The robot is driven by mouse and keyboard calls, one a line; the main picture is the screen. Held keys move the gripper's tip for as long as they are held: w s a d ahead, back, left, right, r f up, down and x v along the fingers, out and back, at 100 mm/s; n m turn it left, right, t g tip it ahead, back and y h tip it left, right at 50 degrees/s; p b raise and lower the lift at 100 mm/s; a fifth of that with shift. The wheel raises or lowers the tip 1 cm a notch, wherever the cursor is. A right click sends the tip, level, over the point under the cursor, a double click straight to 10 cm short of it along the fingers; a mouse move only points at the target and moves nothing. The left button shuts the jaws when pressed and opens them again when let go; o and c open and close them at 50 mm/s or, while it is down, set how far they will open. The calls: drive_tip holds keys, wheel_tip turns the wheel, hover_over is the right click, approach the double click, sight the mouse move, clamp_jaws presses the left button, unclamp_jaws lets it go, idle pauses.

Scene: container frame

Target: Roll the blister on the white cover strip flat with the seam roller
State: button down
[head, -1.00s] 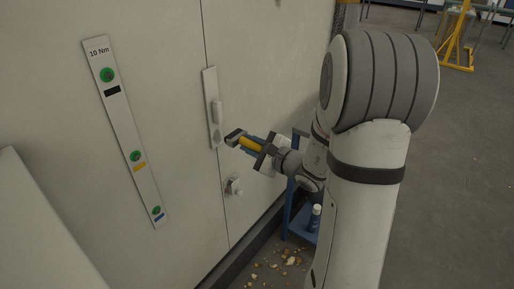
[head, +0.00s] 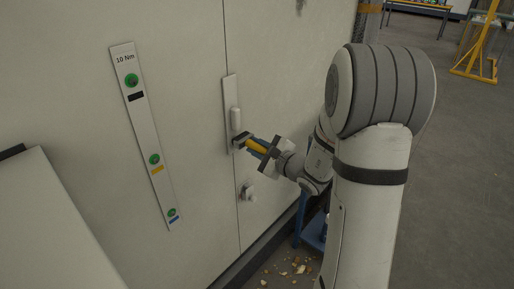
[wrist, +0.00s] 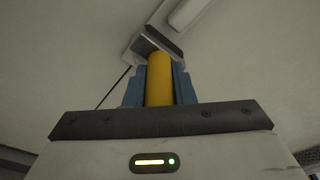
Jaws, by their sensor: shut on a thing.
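The white cover strip (head: 229,97) runs upright on the pale wall beside a vertical seam. A raised white rounded bar (head: 236,118) stands out on it; it also shows at the top of the wrist view (wrist: 190,12). My gripper (head: 259,148) is shut on the seam roller, blue fingers on both sides of its yellow handle (wrist: 160,82). The roller's dark head (head: 240,140) overlaps the strip's lower part, just below the bar. Whether it touches the strip I cannot tell. The strip's surface behind the head is hidden, and I cannot make out the blister's shape there.
A white knob-like fitting (head: 248,192) sits on the wall below the strip. A second strip (head: 148,135) marked 10 Nm with green discs is to the left. A blue stand (head: 311,232) is under my arm. Crumbs (head: 284,269) lie on the floor.

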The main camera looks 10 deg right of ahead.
drive_tip(key=shift+b+x, duration=0.45)
drive_tip(key=shift+x, duration=0.45)
drive_tip(key=shift+a, duration=0.1)
drive_tip(key=shift+s+f+b, duration=0.15)
drive_tip(key=shift+f+b, duration=1.3)
drive_tip(key=shift+b, duration=0.6)
drive_tip(key=shift+r+b, duration=0.2)
drive_tip(key=shift+b, duration=1.3)
drive_tip(key=shift+r, duration=0.1)
drive_tip(key=shift+r+p, duration=0.45)
drive_tip(key=shift+r, duration=0.85)
drive_tip(key=shift+f+b, duration=1.55)
drive_tip(key=shift+b, duration=0.55)
